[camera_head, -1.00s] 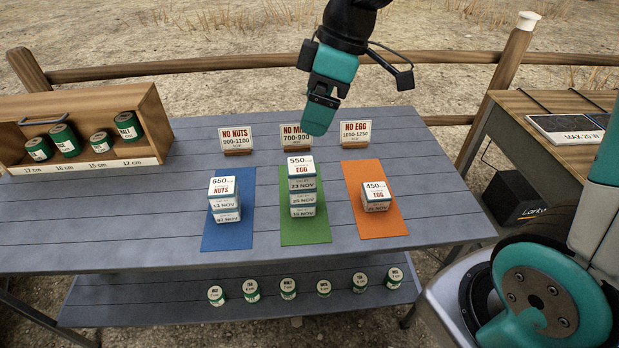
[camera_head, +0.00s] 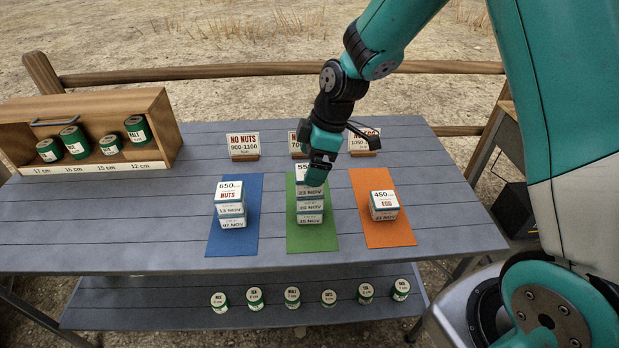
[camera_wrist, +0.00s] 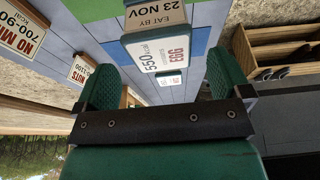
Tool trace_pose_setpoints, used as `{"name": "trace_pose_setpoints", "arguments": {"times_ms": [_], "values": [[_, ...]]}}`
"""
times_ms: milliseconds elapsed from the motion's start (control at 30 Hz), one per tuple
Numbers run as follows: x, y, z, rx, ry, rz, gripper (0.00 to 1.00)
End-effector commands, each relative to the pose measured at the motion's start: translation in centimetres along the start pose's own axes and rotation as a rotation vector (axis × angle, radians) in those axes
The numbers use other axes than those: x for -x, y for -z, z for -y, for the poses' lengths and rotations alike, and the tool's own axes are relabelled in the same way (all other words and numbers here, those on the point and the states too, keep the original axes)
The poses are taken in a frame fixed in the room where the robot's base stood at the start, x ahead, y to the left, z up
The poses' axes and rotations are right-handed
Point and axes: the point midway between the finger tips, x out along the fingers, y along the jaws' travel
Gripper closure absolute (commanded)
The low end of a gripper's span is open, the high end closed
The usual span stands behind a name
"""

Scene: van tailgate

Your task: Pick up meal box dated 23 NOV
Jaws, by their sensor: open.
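The meal box dated 23 NOV (camera_head: 311,192) is the top box of a stack on the green mat (camera_head: 326,243). In the wrist view the box (camera_wrist: 157,52) reads EAT BY 23 NOV, 550 and EGG, turned around. My gripper (camera_head: 316,177) is at the top of this stack in the head view and hides part of the top label. In the wrist view its two fingers (camera_wrist: 163,82) are spread wide, with the box ahead in the gap. I cannot tell whether they touch it. Boxes with other dates (camera_head: 310,211) sit beneath it.
A nuts stack (camera_head: 230,204) stands on the blue mat (camera_head: 240,182), left. A 450 egg box (camera_head: 384,205) stands on the orange mat (camera_head: 371,180), right. Signs (camera_head: 243,146) stand behind. A wooden shelf (camera_head: 95,160) with cans is at far left. The table front (camera_head: 160,255) is clear.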

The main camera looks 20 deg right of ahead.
Motion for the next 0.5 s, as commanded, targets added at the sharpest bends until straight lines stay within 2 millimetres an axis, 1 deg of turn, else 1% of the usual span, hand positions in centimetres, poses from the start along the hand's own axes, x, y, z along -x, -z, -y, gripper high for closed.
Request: {"name": "trace_pose_setpoints", "arguments": {"times_ms": [200,300,400,500], "values": [[-3.2,-0.2,0.2,0.000,0.006,0.003,0.04],[-4.4,-0.2,0.2,0.001,0.004,0.002,0.04],[-4.9,-0.2,0.1,0.000,0.001,0.001,0.04],[-4.9,-0.2,0.1,0.000,0.000,0.000,0.04]]}}
